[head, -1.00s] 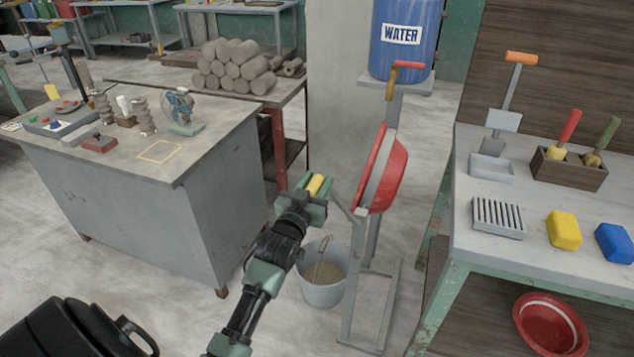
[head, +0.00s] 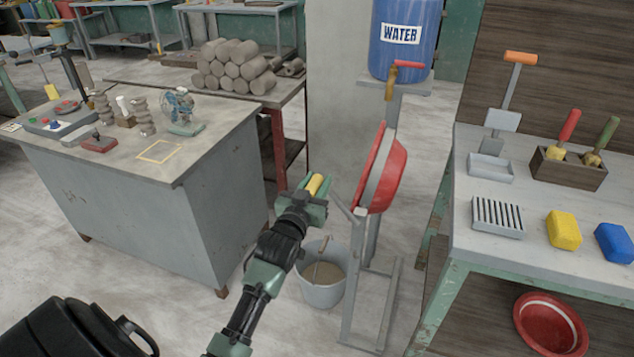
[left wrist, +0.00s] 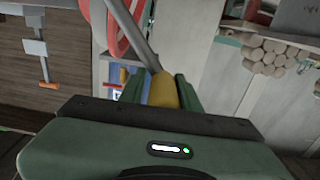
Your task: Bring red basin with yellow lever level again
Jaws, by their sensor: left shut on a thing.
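The red basin (head: 392,182) hangs in a grey metal stand, tipped steeply so that it stands nearly on edge. A lever with a yellow grip (head: 315,184) reaches from the basin's side toward the left. My left gripper (head: 318,190) is shut on the yellow grip. In the left wrist view the yellow grip (left wrist: 163,90) sits between the green fingers, and its grey rod runs up to the red basin (left wrist: 125,28). My right gripper is not in view.
A grey bucket (head: 322,280) stands on the floor under the basin. A workbench (head: 215,150) is left, a tool table (head: 470,215) right.

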